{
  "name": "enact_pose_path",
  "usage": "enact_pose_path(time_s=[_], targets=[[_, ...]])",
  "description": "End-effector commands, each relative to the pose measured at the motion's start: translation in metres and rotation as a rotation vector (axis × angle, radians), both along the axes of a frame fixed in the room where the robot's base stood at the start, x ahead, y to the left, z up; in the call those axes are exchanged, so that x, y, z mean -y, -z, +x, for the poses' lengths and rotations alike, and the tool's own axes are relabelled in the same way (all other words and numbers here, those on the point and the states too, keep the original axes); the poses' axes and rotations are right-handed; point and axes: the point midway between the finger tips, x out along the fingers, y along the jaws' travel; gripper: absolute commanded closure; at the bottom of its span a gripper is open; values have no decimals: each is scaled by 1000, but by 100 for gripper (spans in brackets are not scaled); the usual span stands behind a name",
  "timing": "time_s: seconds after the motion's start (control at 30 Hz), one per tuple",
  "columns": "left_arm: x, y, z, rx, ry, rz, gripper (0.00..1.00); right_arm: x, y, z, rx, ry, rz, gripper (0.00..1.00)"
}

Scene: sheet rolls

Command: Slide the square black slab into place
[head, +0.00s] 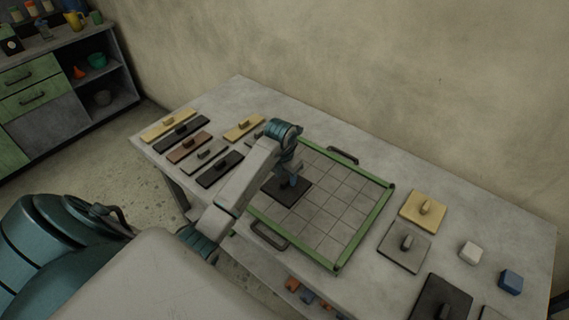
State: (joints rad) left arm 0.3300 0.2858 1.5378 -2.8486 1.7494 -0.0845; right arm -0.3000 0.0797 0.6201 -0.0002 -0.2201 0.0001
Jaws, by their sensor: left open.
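A square dark slab (283,198) lies flat on the gridded board (328,202), towards its left side. My left gripper (291,184) points down right over this slab, at its middle, and is open. The gripper covers the slab's middle, so I cannot see its knob or whether the fingers touch it. The board has a green frame (363,227) and two dark handles. Another square black slab (440,298) with a knob lies on the table at the lower right. My right gripper is out of view.
Several long slabs lie left of the board, such as a black one (220,169). A yellow square slab (423,209), a grey one (404,247), a white block (471,252) and a blue block (510,282) lie to the right. A wall rises behind the table.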

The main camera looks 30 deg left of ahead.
Motion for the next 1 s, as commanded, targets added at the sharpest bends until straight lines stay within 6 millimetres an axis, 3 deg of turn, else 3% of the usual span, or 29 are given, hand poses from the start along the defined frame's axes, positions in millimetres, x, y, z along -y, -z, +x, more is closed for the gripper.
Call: enact_pose_path(time_s=[0.2,0.47,0.7,1.0], targets=[[1,13,1,0,1,-1,56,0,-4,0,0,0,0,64],[1,15,2,1,1,0,56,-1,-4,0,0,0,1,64],[1,15,2,1,1,0,100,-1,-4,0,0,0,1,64],[-4,14,-2,0,1,1,100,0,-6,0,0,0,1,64]])
